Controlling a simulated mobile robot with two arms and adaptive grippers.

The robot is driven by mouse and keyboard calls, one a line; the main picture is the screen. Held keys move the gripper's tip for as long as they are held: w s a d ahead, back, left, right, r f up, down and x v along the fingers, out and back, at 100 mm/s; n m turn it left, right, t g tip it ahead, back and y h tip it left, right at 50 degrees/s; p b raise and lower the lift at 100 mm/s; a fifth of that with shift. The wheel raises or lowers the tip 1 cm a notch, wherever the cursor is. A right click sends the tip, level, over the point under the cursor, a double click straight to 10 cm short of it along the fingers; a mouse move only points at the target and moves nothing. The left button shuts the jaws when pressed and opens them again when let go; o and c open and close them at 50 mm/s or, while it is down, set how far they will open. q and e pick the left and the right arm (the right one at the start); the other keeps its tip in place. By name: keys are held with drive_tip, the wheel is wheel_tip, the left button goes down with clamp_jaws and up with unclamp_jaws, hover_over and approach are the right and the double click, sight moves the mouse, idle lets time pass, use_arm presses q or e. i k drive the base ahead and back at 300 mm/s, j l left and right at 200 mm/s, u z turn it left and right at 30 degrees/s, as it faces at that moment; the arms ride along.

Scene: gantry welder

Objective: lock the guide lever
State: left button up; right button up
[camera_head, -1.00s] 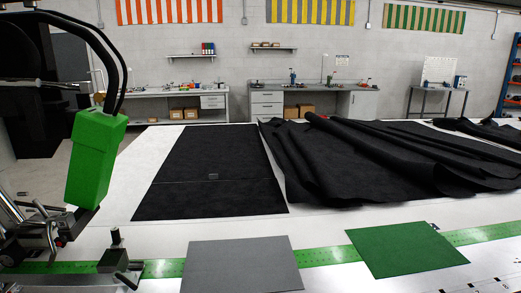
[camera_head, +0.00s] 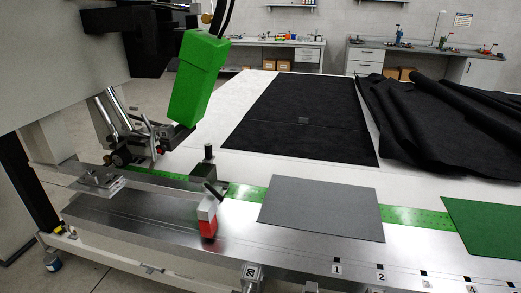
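I cannot tell for sure which part is the guide lever. A small block with a grey upper part and a red lower part (camera_head: 208,219) stands at the front rail, with a short dark handle (camera_head: 213,190) tilted above it. Behind it, a dark upright knob (camera_head: 208,152) stands on a metal block. Shiny metal rods (camera_head: 105,113) rise from the mechanism left of the green welder housing (camera_head: 198,78). Neither of my grippers is in view.
The steel front rail (camera_head: 150,222) has numbered marks. A grey sheet (camera_head: 322,203) and a green sheet (camera_head: 490,230) lie across the green strip. Black fabric (camera_head: 300,115) covers part of the white table. Floor shows at the lower left.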

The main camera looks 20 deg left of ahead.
sight(206, 187)
drive_tip(key=l+u, duration=0.1)
drive_tip(key=l, duration=0.45)
drive_tip(key=k+l, duration=0.1)
drive_tip(key=l, duration=0.5)
drive_tip(key=l+u, duration=0.15)
drive_tip(key=l, duration=0.4)
drive_tip(key=k+l, duration=0.1)
drive_tip(key=l, duration=0.45)
drive_tip(key=k+l+u, duration=0.15)
drive_tip(key=l, duration=0.4)
drive_tip(key=i+l, duration=0.05)
